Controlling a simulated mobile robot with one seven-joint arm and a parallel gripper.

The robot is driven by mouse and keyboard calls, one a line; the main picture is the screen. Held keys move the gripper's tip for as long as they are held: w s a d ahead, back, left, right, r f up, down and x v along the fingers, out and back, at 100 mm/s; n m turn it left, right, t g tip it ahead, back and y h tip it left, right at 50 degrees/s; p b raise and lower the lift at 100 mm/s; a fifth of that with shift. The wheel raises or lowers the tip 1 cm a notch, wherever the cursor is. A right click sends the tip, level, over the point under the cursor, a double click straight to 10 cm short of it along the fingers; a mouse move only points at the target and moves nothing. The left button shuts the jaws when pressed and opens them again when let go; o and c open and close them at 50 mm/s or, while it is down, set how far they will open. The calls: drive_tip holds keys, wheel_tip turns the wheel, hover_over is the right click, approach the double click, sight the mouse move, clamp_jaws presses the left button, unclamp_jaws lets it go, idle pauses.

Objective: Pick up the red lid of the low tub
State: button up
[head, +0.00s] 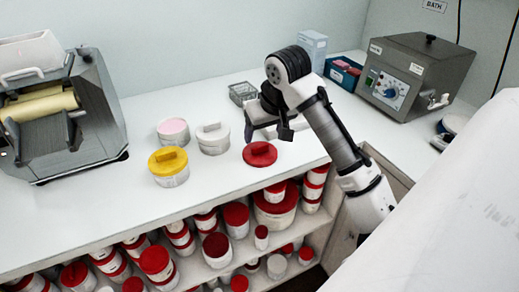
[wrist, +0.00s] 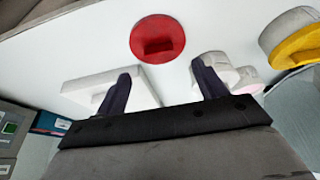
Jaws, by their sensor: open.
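The red lid (head: 260,154), round with a raised block grip on top, lies flat on the white counter near its front edge. In the wrist view the lid (wrist: 157,38) is whole and unobstructed, beyond the fingertips. My gripper (head: 267,133) is open and empty, above the counter and just behind the lid in the head view. Its two dark fingers (wrist: 164,78) are apart and touch nothing that I can see. An open low tub with pink contents (head: 173,131) stands to the left, without a lid.
A white-lidded tub (head: 212,139) and a yellow-lidded tub (head: 168,167) stand left of the lid. A roller mill (head: 60,110) stands far left. A grey bath unit (head: 412,78), a blue box (head: 343,73) and a clear tray (head: 242,92) are behind. Red-lidded tubs fill the shelves below.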

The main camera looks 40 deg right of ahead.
sight(260, 146)
drive_tip(key=shift+p+x, duration=0.95)
drive_tip(key=shift+x, duration=2.55)
drive_tip(key=shift+c, duration=0.4)
drive_tip(key=c, duration=1)
